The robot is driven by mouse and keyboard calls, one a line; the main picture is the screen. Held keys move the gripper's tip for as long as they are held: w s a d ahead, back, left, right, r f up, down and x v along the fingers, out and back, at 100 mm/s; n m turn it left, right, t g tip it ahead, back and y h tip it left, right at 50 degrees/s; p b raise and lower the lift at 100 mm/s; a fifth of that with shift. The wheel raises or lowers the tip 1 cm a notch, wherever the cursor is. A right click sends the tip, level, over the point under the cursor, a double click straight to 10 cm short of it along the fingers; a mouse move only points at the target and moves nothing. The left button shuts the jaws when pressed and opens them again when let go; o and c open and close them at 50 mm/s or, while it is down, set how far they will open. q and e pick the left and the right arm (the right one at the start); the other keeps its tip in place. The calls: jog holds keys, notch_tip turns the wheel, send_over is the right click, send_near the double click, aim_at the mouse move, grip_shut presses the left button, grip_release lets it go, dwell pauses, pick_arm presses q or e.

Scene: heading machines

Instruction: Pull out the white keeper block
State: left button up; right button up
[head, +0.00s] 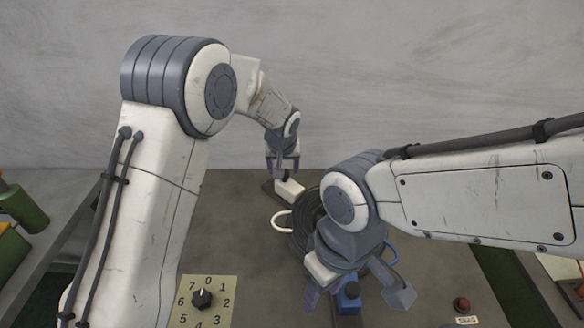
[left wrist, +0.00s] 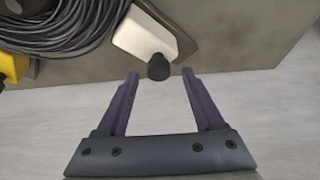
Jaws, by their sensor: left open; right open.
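The white keeper block (head: 291,187) sits on a dark base at the back of the bench, with its lower side clear of my fingers in the head view. In the left wrist view the white block (left wrist: 142,37) has a black knob (left wrist: 159,67) on its near end. My left gripper (head: 283,170) is open over the block. In the left wrist view its fingertips (left wrist: 160,73) lie on either side of the knob, with gaps showing. My right gripper (head: 358,297) is open, with a blue block (head: 348,299) between its fingers.
A dark cable coil (head: 300,222) with a white loop (head: 281,221) and a blue loop (head: 391,250) lies between the blocks. A numbered dial (head: 202,299) is at the front left, a red button (head: 461,305) at the front right. A grey wall (head: 400,80) stands behind.

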pick_arm(q)
jog(key=shift+w+f, duration=0.25)
jog(key=shift+f, duration=0.35)
jog(key=shift+d, duration=0.1)
grip_shut()
dwell(1.0)
